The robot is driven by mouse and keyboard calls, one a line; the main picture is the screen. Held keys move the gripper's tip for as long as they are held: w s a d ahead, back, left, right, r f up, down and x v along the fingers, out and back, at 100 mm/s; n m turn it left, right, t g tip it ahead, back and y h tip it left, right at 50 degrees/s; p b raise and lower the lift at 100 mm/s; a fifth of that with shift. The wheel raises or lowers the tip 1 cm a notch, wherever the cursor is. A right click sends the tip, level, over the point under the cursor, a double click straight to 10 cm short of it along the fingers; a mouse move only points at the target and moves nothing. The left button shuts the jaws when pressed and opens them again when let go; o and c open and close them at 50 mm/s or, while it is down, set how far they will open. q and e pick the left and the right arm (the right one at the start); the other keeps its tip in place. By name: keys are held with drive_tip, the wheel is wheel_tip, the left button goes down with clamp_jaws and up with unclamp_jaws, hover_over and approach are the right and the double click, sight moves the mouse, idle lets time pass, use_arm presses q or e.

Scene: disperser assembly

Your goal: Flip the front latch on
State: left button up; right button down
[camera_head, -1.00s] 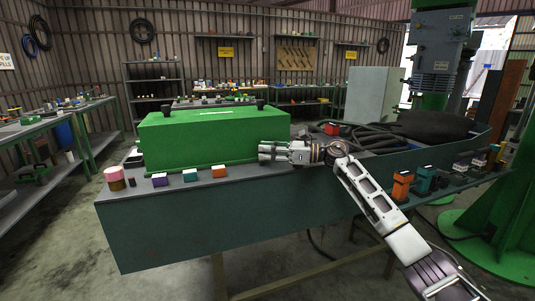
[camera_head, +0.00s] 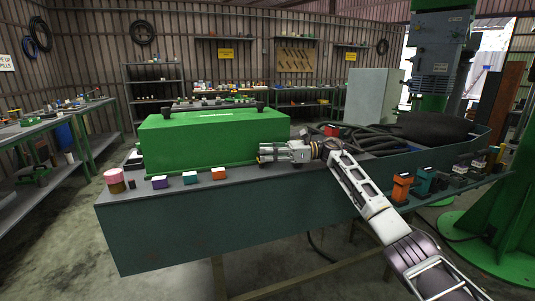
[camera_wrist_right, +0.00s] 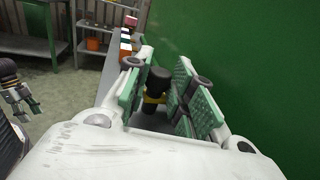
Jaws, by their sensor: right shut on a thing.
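The green box (camera_head: 200,138) stands on the grey-green workbench. My right gripper (camera_head: 262,154) is at the front right end of the box and points left in the head view. In the right wrist view, its green-padded fingers (camera_wrist_right: 161,88) are on both sides of a black latch piece with a yellow band (camera_wrist_right: 157,82), beside the green box wall (camera_wrist_right: 245,70). The gripper is shut on this latch. The fingers hide part of it, and in the head view it cannot be made out. What seems to be my left gripper (camera_wrist_right: 24,104) shows small at the left edge of the wrist view.
Small blocks in purple (camera_head: 160,182), teal (camera_head: 190,178) and orange (camera_head: 218,174), and a pink-topped cylinder (camera_head: 114,180), stand along the bench's front edge. Black hoses (camera_head: 362,142) lie right of the box. Orange and teal tools (camera_head: 402,187) stand further right.

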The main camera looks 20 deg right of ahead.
drive_tip(key=shift+f, duration=0.1)
drive_tip(key=c, duration=1.2)
unclamp_jaws()
drive_tip(key=shift+d, duration=0.1)
drive_tip(key=shift+v, duration=6)
